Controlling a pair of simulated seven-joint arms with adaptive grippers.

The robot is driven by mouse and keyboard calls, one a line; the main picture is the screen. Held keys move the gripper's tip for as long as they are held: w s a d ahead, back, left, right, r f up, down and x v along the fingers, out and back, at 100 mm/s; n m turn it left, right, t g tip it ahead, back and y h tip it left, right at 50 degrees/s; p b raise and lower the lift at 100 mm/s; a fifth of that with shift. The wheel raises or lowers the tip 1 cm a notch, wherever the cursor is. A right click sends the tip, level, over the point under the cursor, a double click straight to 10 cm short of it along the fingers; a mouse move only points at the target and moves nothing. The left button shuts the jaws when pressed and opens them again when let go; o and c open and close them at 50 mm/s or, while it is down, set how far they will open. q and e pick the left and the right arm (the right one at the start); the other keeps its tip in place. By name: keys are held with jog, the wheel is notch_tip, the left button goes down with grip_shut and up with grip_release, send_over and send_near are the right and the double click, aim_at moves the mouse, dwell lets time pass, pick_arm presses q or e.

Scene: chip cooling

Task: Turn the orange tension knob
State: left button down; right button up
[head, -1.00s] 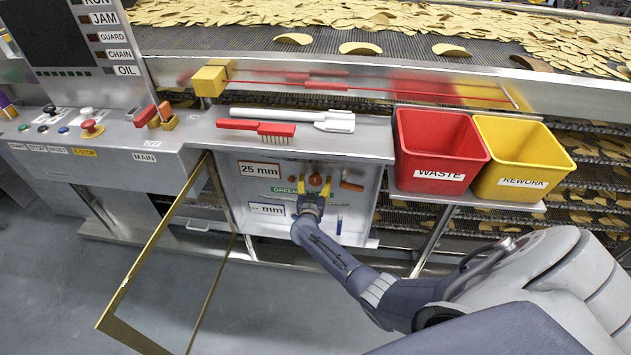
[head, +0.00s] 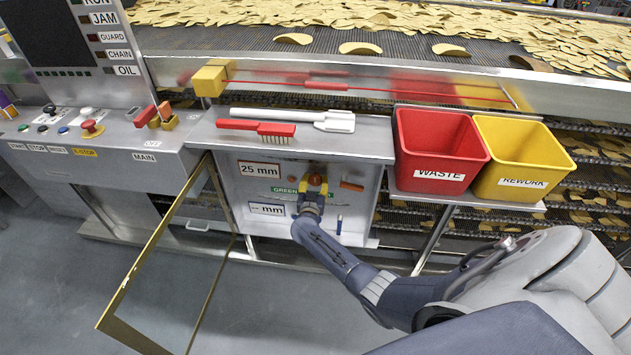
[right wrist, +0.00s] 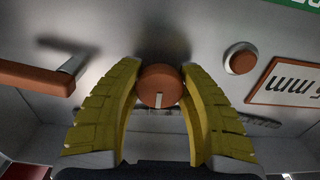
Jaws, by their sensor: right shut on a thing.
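The orange tension knob (head: 316,180) is on the panel inside the open cabinet, below the worktop. In the right wrist view the knob (right wrist: 160,86) is round with a pale mark at its lower edge. My right gripper (head: 313,187) has its yellow fingers closed on the knob, one on each side. In the right wrist view the finger tips of the gripper (right wrist: 160,80) press against the knob's two sides. My left gripper is not in view.
An orange lever (head: 352,186) sits right of the knob. The cabinet's framed door (head: 150,260) hangs open at left. A red brush (head: 256,128) and a white scraper (head: 300,117) lie on the worktop. The red WASTE bin (head: 437,150) and yellow REWORK bin (head: 522,158) stand at right.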

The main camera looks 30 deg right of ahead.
jog(key=m, duration=0.6)
jog(key=shift+a+f, duration=0.1)
jog(key=m, duration=1)
jog(key=shift+a+m, duration=0.1)
jog(key=shift+m, duration=0.3)
jog(key=m, duration=1.1)
jog(key=shift+r+m, duration=0.2)
jog(key=shift+m, duration=0.2)
jog(key=m, duration=1)
jog(key=shift+r+m, duration=0.1)
jog(key=shift+m, duration=0.3)
jog(key=m, duration=0.5)
jog(key=shift+d+m, duration=0.2)
jog(key=shift+m, duration=0.1)
